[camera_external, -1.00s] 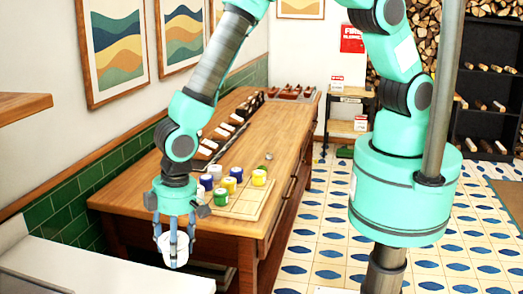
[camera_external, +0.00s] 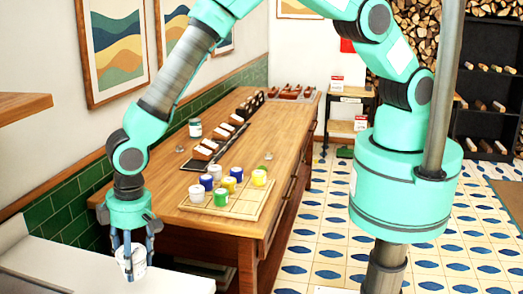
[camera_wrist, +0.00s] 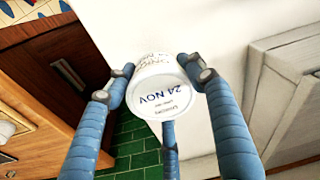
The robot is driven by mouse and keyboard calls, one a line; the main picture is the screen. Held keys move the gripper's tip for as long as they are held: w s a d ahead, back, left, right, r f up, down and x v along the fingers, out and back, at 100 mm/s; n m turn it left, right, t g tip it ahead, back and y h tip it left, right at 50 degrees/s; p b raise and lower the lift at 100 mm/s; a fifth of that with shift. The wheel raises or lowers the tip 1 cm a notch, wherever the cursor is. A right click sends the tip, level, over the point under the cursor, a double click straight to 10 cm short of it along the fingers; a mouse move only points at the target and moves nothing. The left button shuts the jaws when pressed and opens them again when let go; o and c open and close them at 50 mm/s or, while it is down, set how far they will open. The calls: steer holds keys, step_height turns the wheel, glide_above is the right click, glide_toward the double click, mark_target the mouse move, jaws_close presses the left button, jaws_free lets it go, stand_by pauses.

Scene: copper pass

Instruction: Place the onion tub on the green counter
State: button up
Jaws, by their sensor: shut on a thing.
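The onion tub (camera_external: 134,256) is a small white tub. My gripper (camera_external: 131,264) is shut on it, with its blue fingers around the sides, in front of the wooden counter's left end and over the white surface at lower left. In the wrist view the tub (camera_wrist: 160,95) shows its end marked "24 NOV", and part of a word like "ONIO" on its side. The tub looks slightly tilted there. I cannot make out a green counter top; green tiles (camera_external: 62,212) line the wall behind the counter.
The wooden counter (camera_external: 285,135) carries a board (camera_external: 244,208) with several coloured and white pots, a row of card holders, and a jar (camera_external: 195,128). A white surface (camera_external: 60,272) spans the lower left. A wooden shelf (camera_external: 22,107) juts in at upper left.

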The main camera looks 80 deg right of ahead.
steer(key=shift+w+a+f+p, duration=0.15)
steer(key=shift+w+a+p, duration=0.05)
steer(key=shift+w+a, duration=0.8)
steer(key=shift+w+a+f+p, duration=0.1)
steer(key=shift+w+a+p, duration=0.1)
steer(key=shift+w+a, duration=0.75)
steer(key=shift+w+d, duration=0.2)
steer(key=shift+f+p, duration=0.45)
steer(key=shift+f, duration=1.3)
steer(key=shift+f, duration=0.15)
steer(key=o, duration=1.3)
steer(key=shift+o, duration=0.2)
step_height(320, 180, up, 12)
steer(key=s+b, duration=0.1)
steer(key=b, duration=0.1)
steer(key=shift+s+d, duration=0.15)
steer(key=shift+d, duration=0.15)
